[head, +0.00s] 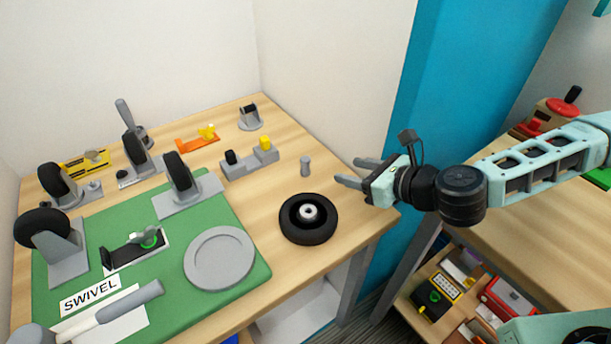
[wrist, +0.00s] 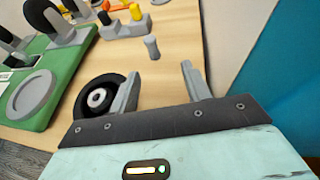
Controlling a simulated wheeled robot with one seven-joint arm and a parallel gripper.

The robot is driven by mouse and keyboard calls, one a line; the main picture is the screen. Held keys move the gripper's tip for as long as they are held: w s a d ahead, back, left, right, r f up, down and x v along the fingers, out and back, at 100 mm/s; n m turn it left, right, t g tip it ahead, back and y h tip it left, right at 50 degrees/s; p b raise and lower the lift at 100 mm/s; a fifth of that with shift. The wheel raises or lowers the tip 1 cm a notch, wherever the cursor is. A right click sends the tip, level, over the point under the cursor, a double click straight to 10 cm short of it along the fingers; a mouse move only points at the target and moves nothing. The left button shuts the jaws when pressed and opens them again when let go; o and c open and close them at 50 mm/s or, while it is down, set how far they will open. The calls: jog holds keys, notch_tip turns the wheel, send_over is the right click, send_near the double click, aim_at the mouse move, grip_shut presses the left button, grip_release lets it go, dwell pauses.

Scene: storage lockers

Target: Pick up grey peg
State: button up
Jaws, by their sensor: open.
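A small grey peg (head: 305,166) stands upright on the wooden table, between the grey block with yellow and black knobs and my gripper. It also shows in the wrist view (wrist: 152,47), beyond the gap between my fingers. My gripper (head: 345,172) is open and empty, to the right of the peg in the head view and apart from it. In the wrist view my two grey fingers (wrist: 160,82) point toward the table, with the peg ahead between their lines.
A black wheel (head: 309,218) lies flat just in front of the peg. A grey block with knobs (head: 250,162) stands left of it. A teal wall panel (head: 440,90) stands behind my arm.

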aim_at(306, 164)
jog(key=b, duration=0.3)
jog(key=shift+w+a+f, duration=0.15)
jog(key=shift+a+f, duration=0.1)
jog(key=shift+f, duration=0.15)
jog(key=shift+a+f+b, duration=0.1)
jog(key=shift+a+b, duration=0.1)
jog(key=shift+b, duration=1.05)
jog(key=shift+s+a+f+b, duration=0.1)
jog(key=shift+s+a+b, duration=0.15)
jog(key=shift+b, duration=0.9)
jog(key=x, duration=0.8)
jog(key=r+x, duration=0.1)
jog(key=x, duration=0.3)
jog(key=shift+a+f, duration=0.1)
jog(key=shift+a, duration=0.3)
grip_shut()
